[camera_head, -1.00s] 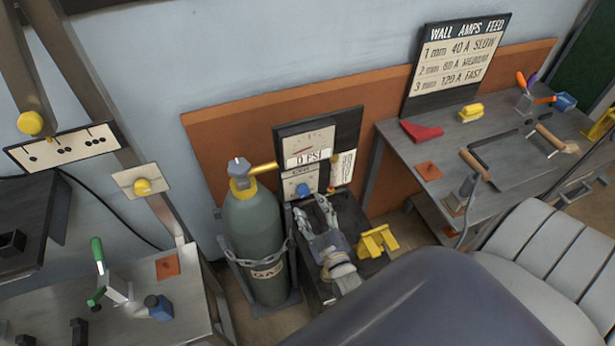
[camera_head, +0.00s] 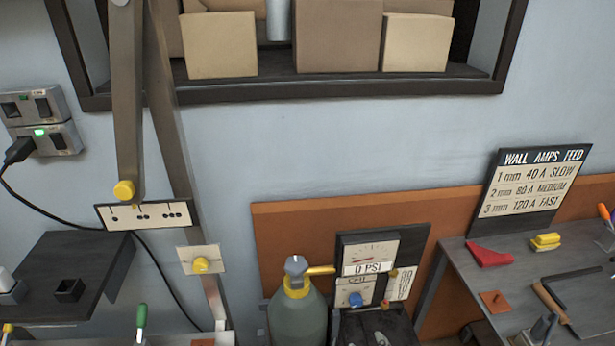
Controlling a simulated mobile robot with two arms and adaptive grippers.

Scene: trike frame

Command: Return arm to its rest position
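Neither of my grippers shows clearly in the head view. The dark top of the welding machine (camera_head: 375,328) is cut off by the bottom edge, and I cannot make out a gripper on it. The green gas cylinder (camera_head: 297,318) stands left of the machine, with a grey valve knob (camera_head: 296,265) and a yellow outlet on top. The gauge panel (camera_head: 380,262) behind reads 0 PSI. On the left, a long grey bar (camera_head: 126,90) hangs down the wall with a yellow knob (camera_head: 124,190) at its lower end, just above a dotted white plate (camera_head: 145,214).
A bench (camera_head: 470,275) at right carries a red wedge (camera_head: 489,256), a yellow block (camera_head: 545,241) and tools. A shelf (camera_head: 300,88) above holds cardboard boxes. A dark shelf (camera_head: 70,265) and switch boxes (camera_head: 40,120) are at left. The wall between is bare.

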